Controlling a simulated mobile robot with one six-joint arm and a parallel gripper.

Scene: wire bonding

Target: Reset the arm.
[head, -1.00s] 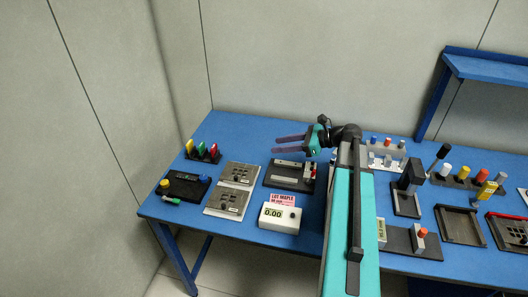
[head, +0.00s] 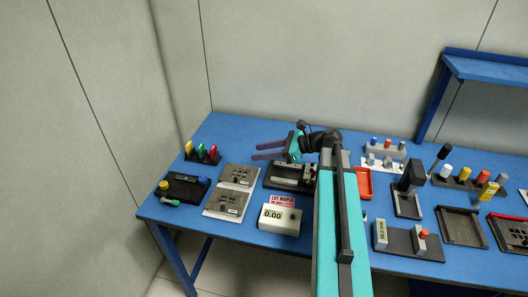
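My gripper (head: 255,152) is above the back of the blue table (head: 236,130), its two dark fingers pointing left. The fingers are spread apart with nothing visible between them, so it is open. It hangs over or just behind a dark fixture (head: 283,184) with a light metal bar; I cannot tell its exact height. My teal arm reaches in from the bottom of the head view and hides part of the table behind it.
Two grey metal plates (head: 228,203) and a white 0.00 display box (head: 279,219) lie left of my arm. A black rack with yellow, green and red pieces (head: 203,154) stands at the back left. Right of my arm are an orange-red tray (head: 363,183), dark trays and several coloured-top pegs.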

